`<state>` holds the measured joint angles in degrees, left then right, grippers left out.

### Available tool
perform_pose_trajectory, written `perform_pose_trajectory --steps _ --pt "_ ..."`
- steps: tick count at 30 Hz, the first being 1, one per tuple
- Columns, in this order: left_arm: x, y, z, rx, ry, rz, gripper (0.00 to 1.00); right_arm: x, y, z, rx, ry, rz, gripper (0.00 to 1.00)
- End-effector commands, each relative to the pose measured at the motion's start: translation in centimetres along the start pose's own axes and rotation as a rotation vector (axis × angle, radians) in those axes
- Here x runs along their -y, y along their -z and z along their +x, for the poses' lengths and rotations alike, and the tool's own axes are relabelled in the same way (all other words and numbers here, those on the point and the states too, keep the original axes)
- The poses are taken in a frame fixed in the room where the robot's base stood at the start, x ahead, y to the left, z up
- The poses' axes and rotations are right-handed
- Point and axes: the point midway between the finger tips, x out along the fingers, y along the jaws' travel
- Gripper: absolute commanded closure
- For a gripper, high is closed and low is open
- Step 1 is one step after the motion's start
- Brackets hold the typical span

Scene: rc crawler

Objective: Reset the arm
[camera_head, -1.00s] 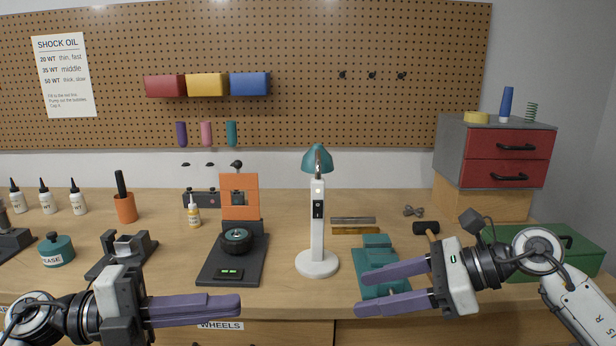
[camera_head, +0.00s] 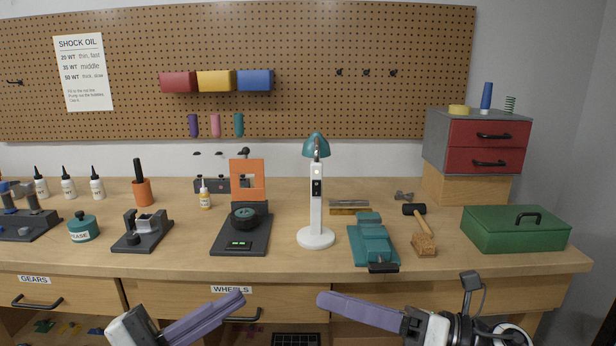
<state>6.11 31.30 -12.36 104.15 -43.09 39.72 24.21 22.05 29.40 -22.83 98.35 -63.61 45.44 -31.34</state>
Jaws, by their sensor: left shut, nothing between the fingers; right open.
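My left gripper (camera_head: 238,297) is shut and empty, low in front of the drawer labelled WHEELS (camera_head: 205,297). Its purple fingers point up and to the right. My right gripper (camera_head: 322,300) is empty, to the right of the left one, below the bench edge. Its purple fingers point left and appear overlapped from this angle. Both grippers are apart from everything on the workbench (camera_head: 290,264). The lower parts of both arms are cut off by the picture's bottom edge.
On the bench stand a press with a black wheel (camera_head: 245,218), a lamp (camera_head: 316,238), a teal vise (camera_head: 372,242), a mallet (camera_head: 424,244) and a green toolbox (camera_head: 515,232). A grey-red drawer unit (camera_head: 485,145) stands at the back right. Bare wood runs along the front edge.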

Motion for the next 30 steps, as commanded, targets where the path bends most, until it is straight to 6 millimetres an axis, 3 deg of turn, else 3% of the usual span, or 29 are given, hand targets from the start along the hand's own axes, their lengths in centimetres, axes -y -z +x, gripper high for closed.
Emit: perform_pose_trajectory --steps 4,7,11,12,16,21,25,30 --pt "-2.8 -3.2 -2.3 0.199 0.155 -0.196 1.00 1.6 1.4 -1.2 0.273 -0.005 0.427 0.50" --pt "-6.6 -6.2 -5.6 0.409 0.255 -0.371 1.00 5.0 3.6 -4.0 0.521 0.031 0.821 0.50" --pt "-13.7 -8.7 -11.2 0.703 0.318 -0.600 1.00 10.1 9.9 -9.2 0.837 0.125 1.325 0.50" --pt "-16.0 -9.0 -12.8 0.782 0.323 -0.661 1.00 11.2 12.2 -10.7 0.921 0.157 1.456 0.50" --pt "-23.2 -8.3 -17.7 1.013 0.307 -0.848 1.00 13.3 20.9 -15.1 1.165 0.274 1.830 0.50" --pt "-30.9 -5.3 -22.5 1.236 0.251 -1.049 1.00 12.7 31.3 -19.1 1.420 0.419 2.196 0.50" --pt "-34.5 -3.0 -24.5 1.334 0.210 -1.146 1.00 11.3 36.4 -20.7 1.541 0.498 2.360 0.50" --pt "-36.2 -1.8 -25.4 1.381 0.185 -1.194 1.00 10.4 38.8 -21.4 1.603 0.539 2.440 0.50"
